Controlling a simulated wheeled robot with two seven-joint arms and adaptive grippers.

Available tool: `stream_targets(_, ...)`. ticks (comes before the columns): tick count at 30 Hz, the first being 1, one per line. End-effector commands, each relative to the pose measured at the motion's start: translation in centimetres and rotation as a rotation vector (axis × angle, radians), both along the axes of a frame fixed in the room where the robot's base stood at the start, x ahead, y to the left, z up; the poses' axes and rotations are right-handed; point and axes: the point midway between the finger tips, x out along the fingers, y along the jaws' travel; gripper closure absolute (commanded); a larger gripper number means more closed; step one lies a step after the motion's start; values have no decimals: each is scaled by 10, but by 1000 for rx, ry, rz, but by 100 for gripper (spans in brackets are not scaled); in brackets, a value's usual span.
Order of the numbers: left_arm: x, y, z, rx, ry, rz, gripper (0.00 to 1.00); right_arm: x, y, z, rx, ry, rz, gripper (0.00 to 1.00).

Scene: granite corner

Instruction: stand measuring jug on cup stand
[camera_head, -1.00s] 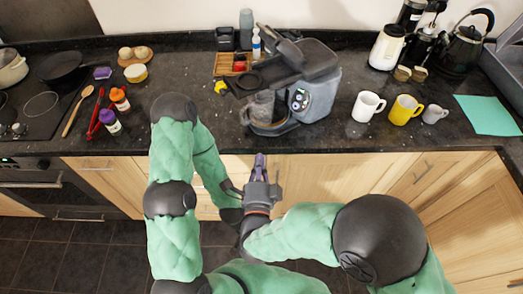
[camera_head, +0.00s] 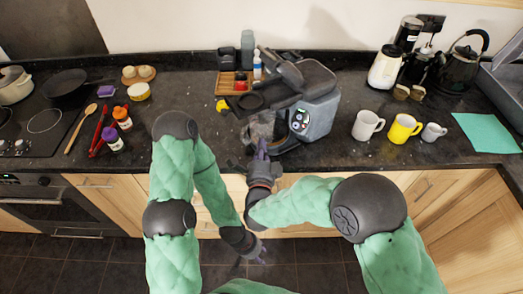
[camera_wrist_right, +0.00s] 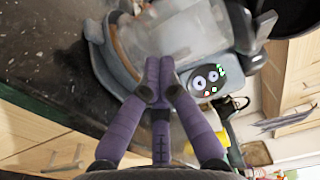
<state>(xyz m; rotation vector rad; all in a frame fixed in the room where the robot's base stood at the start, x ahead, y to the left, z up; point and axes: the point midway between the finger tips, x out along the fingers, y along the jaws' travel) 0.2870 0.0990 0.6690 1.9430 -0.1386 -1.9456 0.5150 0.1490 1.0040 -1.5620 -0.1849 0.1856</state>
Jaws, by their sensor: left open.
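The see-through measuring jug (camera_head: 264,127) stands at the front of the grey coffee machine, in its open base. In the right wrist view the jug (camera_wrist_right: 185,35) fills the top middle, just beyond my fingertips. My right gripper (camera_head: 263,147) is at the counter's front edge, close to the jug. In the right wrist view its purple fingertips (camera_wrist_right: 160,70) meet, with nothing visible between them. Contact with the jug is unclear. My left gripper (camera_head: 260,254) is open and empty, low in front of the cabinets. The cup stand cannot be told clearly from the machine's base.
A white mug (camera_head: 366,126), yellow mug (camera_head: 402,129) and grey mug (camera_head: 433,132) stand to the right. A wooden tray (camera_head: 226,88) is behind. Counter to the left is partly clear.

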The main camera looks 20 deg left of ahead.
Motion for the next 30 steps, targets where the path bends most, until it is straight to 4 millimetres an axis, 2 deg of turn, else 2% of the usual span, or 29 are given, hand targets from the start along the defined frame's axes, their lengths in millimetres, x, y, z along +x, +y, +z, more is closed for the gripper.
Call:
stream_targets(8,0,0,-2,0,0,0,58,1,0,-1,0,-1,0,100)
stream_targets(15,0,0,-25,0,0,0,58,22,5,-4,3,-2,-2,100)
stream_targets(21,0,0,-37,0,0,0,58,38,9,-3,0,-1,-1,100)
stream_targets(30,0,0,-37,0,0,0,58,41,10,1,-1,-1,-1,100)
